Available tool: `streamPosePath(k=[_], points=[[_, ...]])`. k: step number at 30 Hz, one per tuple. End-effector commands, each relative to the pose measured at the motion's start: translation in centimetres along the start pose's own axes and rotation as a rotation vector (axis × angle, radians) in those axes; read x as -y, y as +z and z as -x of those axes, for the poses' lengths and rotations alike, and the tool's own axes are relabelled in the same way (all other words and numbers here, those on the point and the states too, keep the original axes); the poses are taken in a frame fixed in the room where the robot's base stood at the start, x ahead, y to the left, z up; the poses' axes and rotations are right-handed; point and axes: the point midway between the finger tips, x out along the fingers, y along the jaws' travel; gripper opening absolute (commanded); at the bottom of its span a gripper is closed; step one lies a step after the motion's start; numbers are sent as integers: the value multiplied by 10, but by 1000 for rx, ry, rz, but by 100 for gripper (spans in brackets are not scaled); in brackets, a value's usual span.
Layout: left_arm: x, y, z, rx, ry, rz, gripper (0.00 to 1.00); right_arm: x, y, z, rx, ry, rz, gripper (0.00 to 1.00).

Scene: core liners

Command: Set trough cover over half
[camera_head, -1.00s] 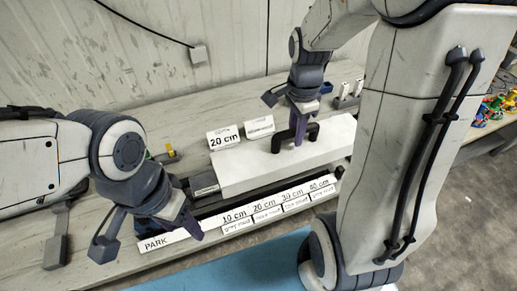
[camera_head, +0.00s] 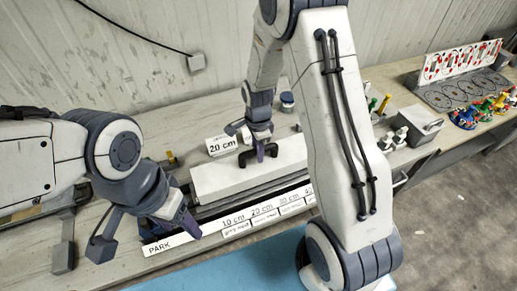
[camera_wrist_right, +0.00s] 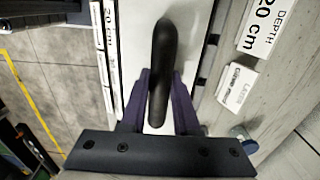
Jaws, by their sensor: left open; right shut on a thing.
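The trough cover (camera_head: 225,183) is a long white block with a black arched handle (camera_head: 243,158). It lies along the dark trough (camera_head: 205,211), whose front edge and left end show. I cannot tell whether the cover rests on it or hangs just above. My right gripper (camera_head: 262,150) is shut on the handle from above. In the right wrist view the purple fingers (camera_wrist_right: 160,105) sit on either side of the black handle (camera_wrist_right: 161,60), above the white cover (camera_wrist_right: 135,30). My left gripper (camera_head: 172,222) is open and empty above the PARK end of the label strip.
A strip of labels (camera_head: 233,220) marks 10 cm, 20 cm and more along the front edge. A depth card (camera_head: 222,145) reading 20 cm stands behind the cover. A grey box (camera_head: 415,128) and coloured parts (camera_head: 490,108) stand on the right. My right arm hides the far right end.

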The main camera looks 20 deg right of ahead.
Motion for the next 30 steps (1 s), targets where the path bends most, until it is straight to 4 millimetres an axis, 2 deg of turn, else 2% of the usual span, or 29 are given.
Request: streamPosePath(k=[20, 21, 22, 23, 30], points=[[1, 0, -9, 0, 0, 2, 60, 0, 0, -12, 0, -1, 0, 0], [1, 0, -9, 0, 0, 2, 60, 0, 0, -12, 0, 0, 0, 45], [1, 0, -9, 0, 0, 2, 60, 0, 0, -12, 0, 0, 0, 56], [1, 0, -9, 0, 0, 2, 60, 0, 0, -12, 0, 0, 0, 59], [1, 0, -9, 0, 0, 2, 60, 0, 0, -12, 0, 0, 0, 59]])
